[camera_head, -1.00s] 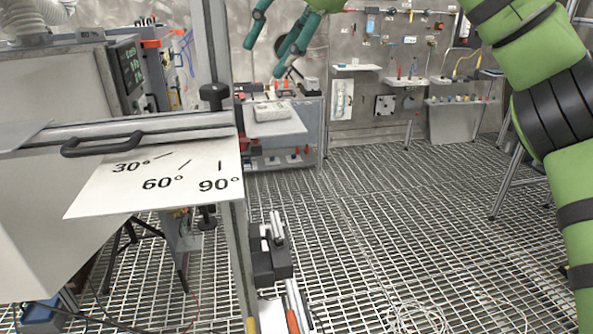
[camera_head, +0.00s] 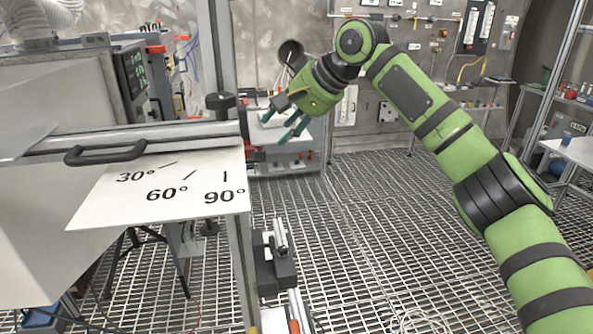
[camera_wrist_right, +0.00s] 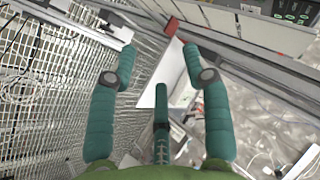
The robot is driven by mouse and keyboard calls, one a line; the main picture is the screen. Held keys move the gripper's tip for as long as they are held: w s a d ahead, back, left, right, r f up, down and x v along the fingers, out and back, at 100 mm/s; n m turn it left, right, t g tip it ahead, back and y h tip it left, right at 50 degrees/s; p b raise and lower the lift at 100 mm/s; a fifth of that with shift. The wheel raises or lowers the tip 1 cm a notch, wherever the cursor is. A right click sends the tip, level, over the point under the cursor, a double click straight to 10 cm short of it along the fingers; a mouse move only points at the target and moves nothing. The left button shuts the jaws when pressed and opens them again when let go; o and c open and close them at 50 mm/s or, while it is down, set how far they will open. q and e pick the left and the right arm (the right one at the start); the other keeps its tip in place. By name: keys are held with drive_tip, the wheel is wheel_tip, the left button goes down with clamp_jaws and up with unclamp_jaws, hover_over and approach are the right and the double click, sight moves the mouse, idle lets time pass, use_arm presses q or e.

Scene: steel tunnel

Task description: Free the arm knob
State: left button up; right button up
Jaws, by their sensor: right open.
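A grey bar-like arm (camera_head: 160,134) with a black handle (camera_head: 105,152) lies across a white plate (camera_head: 125,205) marked 30°, 60° and 90°. A black knob (camera_head: 219,101) stands upright at the right end of this arm, near the grey post. My right gripper (camera_head: 271,131) is open and empty, to the right of the knob and apart from it, with its teal fingers pointing down and left. In the right wrist view its fingers (camera_wrist_right: 158,52) are spread with nothing between them; I cannot make out the knob there. My left gripper is not in view.
A grey vertical post (camera_head: 240,250) stands at the plate's right edge. A workbench (camera_head: 290,163) is behind my gripper. A white side table (camera_head: 573,150) stands at the right. The grated floor (camera_head: 370,230) in the middle is largely open.

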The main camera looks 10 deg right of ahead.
drive_tip(key=w+d+f, duration=0.1)
drive_tip(key=w+f, duration=0.1)
drive_tip(key=f, duration=0.5)
drive_tip(key=w+d+f, duration=0.2)
drive_tip(key=w+f, duration=0.1)
drive_tip(key=f, duration=0.4)
drive_tip(key=shift+d+m+t+h, duration=0.25)
drive_tip(key=shift+m+t+h, duration=0.05)
drive_tip(key=shift+m+h, duration=0.1)
